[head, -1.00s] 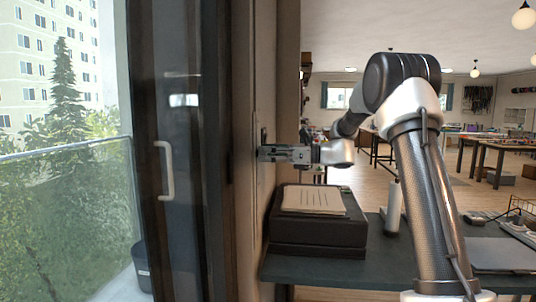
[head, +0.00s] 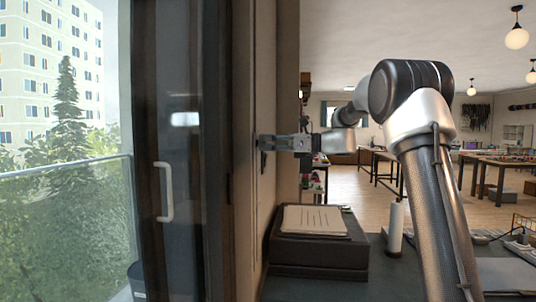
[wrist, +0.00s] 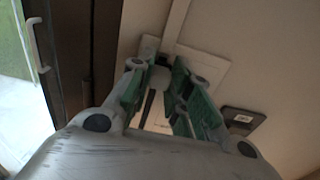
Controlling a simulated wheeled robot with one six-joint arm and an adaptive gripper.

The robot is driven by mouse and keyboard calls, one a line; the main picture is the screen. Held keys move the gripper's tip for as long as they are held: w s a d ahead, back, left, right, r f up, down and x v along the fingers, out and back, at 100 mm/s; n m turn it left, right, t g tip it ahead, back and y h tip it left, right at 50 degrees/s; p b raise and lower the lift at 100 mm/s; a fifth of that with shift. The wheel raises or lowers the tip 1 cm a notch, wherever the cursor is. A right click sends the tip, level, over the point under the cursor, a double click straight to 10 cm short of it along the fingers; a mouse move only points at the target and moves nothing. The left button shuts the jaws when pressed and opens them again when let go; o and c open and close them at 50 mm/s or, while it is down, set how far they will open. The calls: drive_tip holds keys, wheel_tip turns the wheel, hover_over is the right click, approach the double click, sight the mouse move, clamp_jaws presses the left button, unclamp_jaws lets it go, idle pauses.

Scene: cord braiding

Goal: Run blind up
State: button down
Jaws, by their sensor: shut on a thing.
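My gripper (head: 266,144) is at the wall strip beside the dark window frame, pointing left, above the desk. In the wrist view its green-padded fingers (wrist: 160,95) close around a small pale part (wrist: 159,78) in front of a white wall plate (wrist: 205,68). The fingers hide much of this part, so I cannot tell its full shape. A pale strip (wrist: 176,22) runs along the wall from the plate. I cannot make out the blind itself; the window glass (head: 70,190) shows trees and a building.
A dark box (head: 320,252) with papers (head: 313,219) on it stands on the desk below my gripper. A white roll (head: 395,228) stands to its right. The door handle (head: 164,192) is at the left. A small dark wall plate (wrist: 242,118) is right of the fingers.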

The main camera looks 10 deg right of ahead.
drive_tip(key=shift+r, duration=0.35)
drive_tip(key=c, duration=1.4)
unclamp_jaws()
drive_tip(key=shift+o, duration=0.4)
drive_tip(key=shift+f, duration=0.1)
drive_tip(key=v, duration=1.2)
